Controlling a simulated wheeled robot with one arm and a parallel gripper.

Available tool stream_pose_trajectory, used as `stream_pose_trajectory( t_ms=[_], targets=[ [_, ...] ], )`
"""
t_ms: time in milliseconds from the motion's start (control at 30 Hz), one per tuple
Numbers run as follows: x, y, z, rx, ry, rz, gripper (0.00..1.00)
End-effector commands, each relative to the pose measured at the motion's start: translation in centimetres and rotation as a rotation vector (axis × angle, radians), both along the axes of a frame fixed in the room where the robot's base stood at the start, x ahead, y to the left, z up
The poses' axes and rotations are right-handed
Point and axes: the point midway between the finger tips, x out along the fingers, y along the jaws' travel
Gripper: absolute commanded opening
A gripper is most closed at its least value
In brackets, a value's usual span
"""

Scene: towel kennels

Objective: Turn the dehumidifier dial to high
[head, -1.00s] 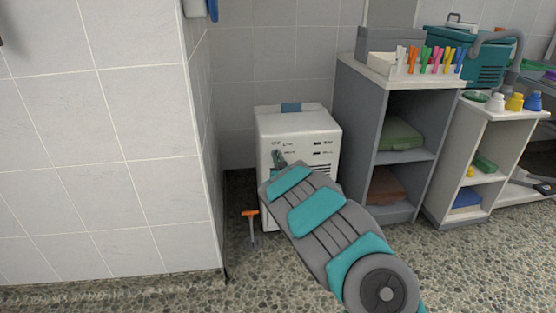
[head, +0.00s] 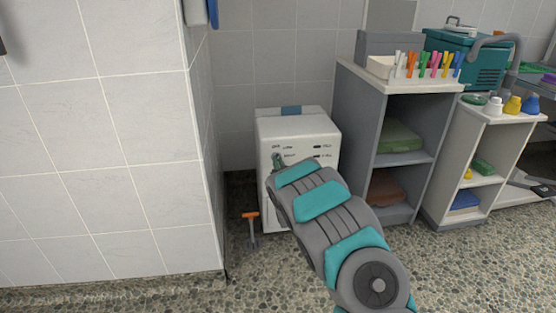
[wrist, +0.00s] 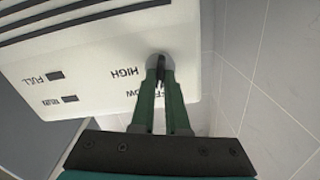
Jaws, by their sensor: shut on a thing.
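The dehumidifier (head: 297,130) is a white box with a blue patch on its top edge, standing on the floor by the tiled wall. Its front panel fills much of the wrist view (wrist: 95,50), where the print appears upside down. The small grey dial (wrist: 158,59) sits near the panel edge, with the HIGH label (wrist: 125,72) beside it and other lettering partly covered by my fingers. My gripper (wrist: 159,76) has its green fingers shut on the dial's dark grip. In the head view my gripper (head: 279,161) is at the panel's left. The dial's exact pointing is hidden.
A tiled wall corner (head: 200,150) stands close on the left. An orange-handled tool (head: 251,225) stands beside the dehumidifier. A grey shelf unit (head: 352,130) with clothes pegs on top is close on the right. Pebbled floor is open in front.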

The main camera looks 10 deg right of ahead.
Motion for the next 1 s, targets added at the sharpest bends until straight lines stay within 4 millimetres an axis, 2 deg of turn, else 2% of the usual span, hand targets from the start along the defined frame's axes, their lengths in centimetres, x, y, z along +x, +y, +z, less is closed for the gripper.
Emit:
stream_pose_trajectory(
  t_ms=[1000],
  targets=[
    [0.02,-0.25,-0.6,0.961,-0.003,0.001,0.0]
  ],
)
